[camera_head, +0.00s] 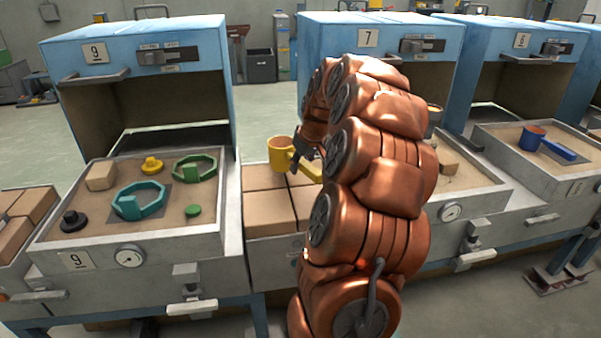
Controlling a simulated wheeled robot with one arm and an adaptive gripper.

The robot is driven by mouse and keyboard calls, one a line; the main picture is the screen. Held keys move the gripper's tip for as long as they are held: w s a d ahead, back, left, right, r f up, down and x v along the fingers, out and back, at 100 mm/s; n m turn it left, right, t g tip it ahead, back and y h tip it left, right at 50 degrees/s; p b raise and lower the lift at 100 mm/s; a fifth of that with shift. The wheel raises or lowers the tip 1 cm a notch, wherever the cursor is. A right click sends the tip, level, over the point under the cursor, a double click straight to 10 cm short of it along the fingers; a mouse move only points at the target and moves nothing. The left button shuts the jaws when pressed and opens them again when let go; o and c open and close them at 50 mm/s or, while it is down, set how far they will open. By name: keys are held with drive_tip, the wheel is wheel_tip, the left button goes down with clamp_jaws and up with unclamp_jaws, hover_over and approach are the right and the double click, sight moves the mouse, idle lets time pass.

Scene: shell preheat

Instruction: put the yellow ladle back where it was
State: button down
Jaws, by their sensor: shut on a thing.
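The yellow ladle (280,153) is a round cup with a handle that runs to the right and toward me. It is held above the tan blocks (266,207) between station 9 and station 7. My gripper (300,160) is shut on the ladle beside its cup, seen small and partly covered by my copper-coloured arm. The exact grip point is hard to make out. My arm hides much of the sand tray (475,178) of station 7.
Station 9's sand tray (95,238) holds teal and green rings, a yellow knob, a black knob, a tan block and a green disc. A blue ladle (533,140) lies in the right tray. Blue hoods (190,40) rise behind the trays.

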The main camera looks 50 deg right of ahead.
drive_tip(key=shift+w+d, duration=0.35)
drive_tip(key=shift+d, duration=0.05)
drive_tip(key=shift+w+d, duration=0.2)
drive_tip(key=shift+f, duration=1.8)
drive_tip(key=c, duration=0.9)
unclamp_jaws()
drive_tip(key=shift+f, duration=0.15)
drive_tip(key=v, duration=1.2)
